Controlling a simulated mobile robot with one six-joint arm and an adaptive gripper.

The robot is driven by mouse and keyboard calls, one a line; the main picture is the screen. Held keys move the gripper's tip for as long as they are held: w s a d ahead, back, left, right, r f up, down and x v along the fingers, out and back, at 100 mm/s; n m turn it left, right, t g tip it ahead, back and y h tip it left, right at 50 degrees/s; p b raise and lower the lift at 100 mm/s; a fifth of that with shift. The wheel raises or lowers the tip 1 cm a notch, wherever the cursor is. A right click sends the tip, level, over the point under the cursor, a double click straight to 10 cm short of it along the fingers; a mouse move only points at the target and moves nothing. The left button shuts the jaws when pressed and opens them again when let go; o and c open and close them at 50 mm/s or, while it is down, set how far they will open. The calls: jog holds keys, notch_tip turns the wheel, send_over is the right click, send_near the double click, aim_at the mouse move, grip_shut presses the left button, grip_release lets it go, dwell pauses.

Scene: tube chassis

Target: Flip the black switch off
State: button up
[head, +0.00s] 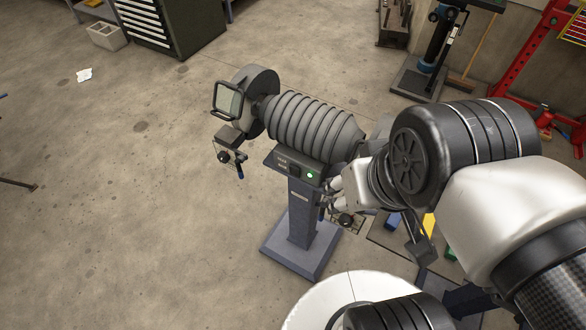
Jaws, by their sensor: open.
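A grey grinder-like machine (308,122) with a ribbed body stands on a pedestal. On its front is a dark control panel (273,160) with small labels, a lit green lamp (309,175) and what looks like the black switch (294,171) left of the lamp. The switch is too small to tell its position. My gripper (332,191) is open, just right of the panel and close to the lamp. Its far side is hidden by my wrist, and I cannot tell whether it touches the panel.
A guard with a clear shield (228,100) and a tool rest (229,150) stick out at the machine's left. The pedestal base (301,252) stands on the concrete floor. A tool cabinet (172,22) is at the back. The floor to the left is mostly clear.

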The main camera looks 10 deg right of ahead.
jog(key=shift+f+n+g, duration=0.3)
jog(key=shift+f, duration=0.15)
jog(key=shift+c, duration=1.4)
jog(key=w+f+n+g+h, duration=0.1)
jog(key=f+n, duration=0.1)
jog(key=w+f+n+g+h, duration=0.1)
jog(key=w+f+n+h, duration=0.1)
jog(key=w+f+n+g+h+b, duration=0.1)
jog(key=f+n+g, duration=0.1)
jog(key=f, duration=0.1)
jog(key=shift+w+d+h, duration=0.35)
jog(key=shift+h, duration=0.05)
grip_shut()
jog(key=w+a+f+n+t+h, duration=0.1)
jog(key=w+a+f+n+t, duration=0.2)
jog(key=f+n, duration=0.4)
jog(key=w+a+f+n+t+h+b, duration=0.1)
jog(key=w+a+f+n+t+h, duration=0.1)
jog(key=w+a+f+n+t, duration=0.2)
jog(key=w+a+f+n+t+h+b, duration=0.1)
jog(key=w+a+f+n+t+h, duration=0.1)
jog(key=a+f+n+t, duration=0.3)
jog(key=w+a+f+n, duration=0.1)
jog(key=a+f+n, duration=0.3)
jog(key=f, duration=0.6)
jog(key=shift+w+a+n, duration=0.15)
jog(key=shift+n, duration=0.55)
